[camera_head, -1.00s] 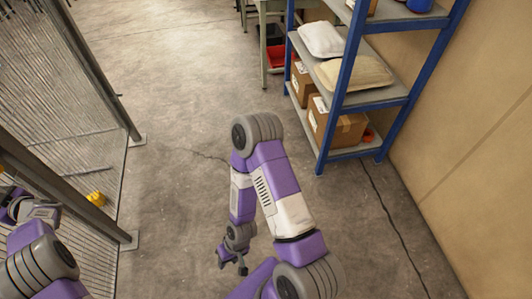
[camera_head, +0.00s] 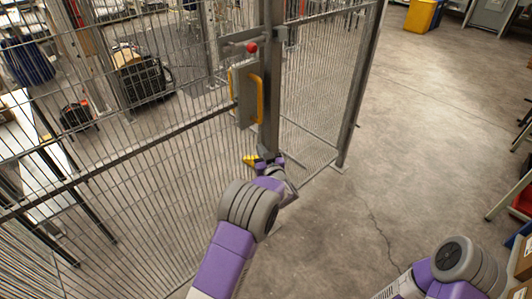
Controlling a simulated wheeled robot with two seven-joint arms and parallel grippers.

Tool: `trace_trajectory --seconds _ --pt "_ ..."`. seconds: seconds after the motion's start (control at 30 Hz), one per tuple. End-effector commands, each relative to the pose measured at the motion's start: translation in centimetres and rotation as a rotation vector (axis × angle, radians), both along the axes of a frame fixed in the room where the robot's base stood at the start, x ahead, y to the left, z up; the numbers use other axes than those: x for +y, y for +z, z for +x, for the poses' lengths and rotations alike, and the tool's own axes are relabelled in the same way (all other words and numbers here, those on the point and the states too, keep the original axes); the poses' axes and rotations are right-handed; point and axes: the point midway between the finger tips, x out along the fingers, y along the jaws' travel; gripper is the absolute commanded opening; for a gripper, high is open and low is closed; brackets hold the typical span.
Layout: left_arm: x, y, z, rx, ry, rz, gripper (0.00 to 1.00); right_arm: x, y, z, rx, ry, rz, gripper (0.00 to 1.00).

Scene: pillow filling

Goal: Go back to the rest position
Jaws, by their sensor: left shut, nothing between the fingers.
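My left arm, purple and grey, reaches up the middle of the head view. Its gripper (camera_head: 264,158) is small and partly hidden by my own wrist. It is shut with nothing held, and it appears in front of the fence post. I cannot tell whether it touches the fence. My right arm (camera_head: 455,262) shows only as a grey and purple joint at the lower right. Its gripper is outside the view.
A wire mesh fence (camera_head: 130,165) fills the left and centre, with a yellow-handled latch box (camera_head: 246,95) on it. A small yellow object (camera_head: 250,160) shows beside my left gripper. Grey floor (camera_head: 430,130) is open on the right. A cardboard box (camera_head: 521,257) stands at the right edge.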

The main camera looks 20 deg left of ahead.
Motion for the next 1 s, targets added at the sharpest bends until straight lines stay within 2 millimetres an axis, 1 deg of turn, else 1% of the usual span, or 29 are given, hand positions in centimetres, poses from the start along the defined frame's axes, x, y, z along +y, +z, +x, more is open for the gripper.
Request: trace_trajectory --seconds 0.03,0.1,0.23,0.37,0.47,0.57,0.6,0.67,0.7,0.77,0.8,0.87,0.9,0.97,1.0 --pt "-0.7 0.1 -0.4 0.001 -0.002 -0.002 0.0 0.0 0.2 0.0 0.0 0.0 0.0 0.4" --pt "-1.4 0.0 -0.8 0.001 -0.002 -0.002 0.0 0.0 0.3 0.0 0.0 0.0 0.0 0.4" --pt "-1.8 -0.1 -1.2 0.001 0.0 -0.002 0.0 0.0 0.4 0.0 0.0 0.0 0.0 0.4" --pt "-1.9 -0.4 -1.3 0.008 -0.002 -0.004 0.0 0.0 0.4 0.0 0.0 0.0 0.0 0.4" --pt "-1.5 -2.6 -1.7 0.06 -0.025 -0.02 0.0 0.0 0.4 0.0 0.0 0.0 0.0 0.4" --pt "-0.9 -7.4 -3.1 0.179 -0.085 -0.07 0.0 0.0 0.4 0.0 0.0 0.0 0.0 0.4" --pt "-0.8 -10.0 -4.2 0.244 -0.115 -0.102 0.0 0.0 0.3 0.0 0.0 0.0 0.0 0.4" --pt "-0.8 -14.1 -6.3 0.352 -0.165 -0.162 0.0 0.0 0.3 0.0 0.0 0.0 0.0 0.4" --pt "-1.1 -16.7 -8.0 0.425 -0.199 -0.208 0.0 0.0 0.3 0.0 0.0 0.0 0.0 0.4" --pt "-1.7 -20.3 -10.9 0.536 -0.248 -0.282 0.0 0.0 0.4 0.0 0.0 0.0 0.0 0.4" --pt "-2.3 -22.4 -13.1 0.609 -0.279 -0.334 0.0 0.0 0.4 0.0 0.0 0.0 0.0 0.4" --pt "-3.3 -25.2 -16.6 0.716 -0.323 -0.416 0.0 0.0 0.4 0.0 0.0 0.0 0.0 0.4" --pt "-4.1 -26.8 -19.2 0.788 -0.351 -0.472 0.0 0.0 0.4 0.0 0.0 0.0 0.0 0.4" --pt "-5.4 -28.6 -23.2 0.893 -0.393 -0.558 0.0 0.0 0.4 0.0 0.0 0.0 0.0 0.4" --pt "-6.4 -29.5 -25.8 0.959 -0.419 -0.615 0.0 0.0 0.4 0.0 0.0 0.0 0.0 0.4"
